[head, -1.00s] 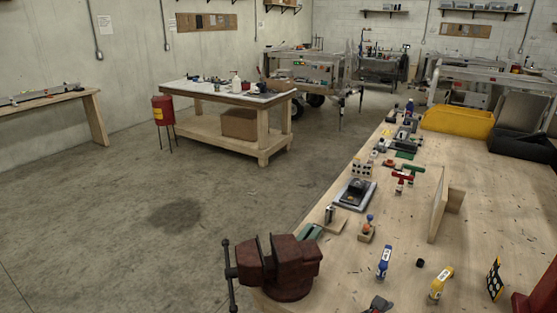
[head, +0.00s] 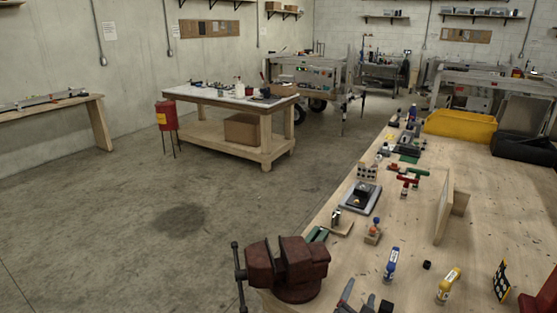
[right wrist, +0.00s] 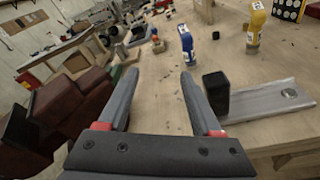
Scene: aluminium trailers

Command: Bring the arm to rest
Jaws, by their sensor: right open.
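My right gripper (head: 356,299) shows at the bottom edge of the head view, above the near end of the wooden workbench (head: 400,240). In the right wrist view its two grey fingers (right wrist: 158,80) are spread apart, with nothing between them but bench top. The red-brown vise (head: 287,267) stands left of it at the bench corner and is large at the left of the wrist view (right wrist: 75,115). My left gripper is in neither view.
A blue bottle (head: 391,263), a yellow bottle (head: 448,285) and a small black block (head: 427,265) stand beyond the gripper. A black block (right wrist: 216,96) by a flat metal bar (right wrist: 265,98) is close right of the fingers. Open floor (head: 110,230) lies left.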

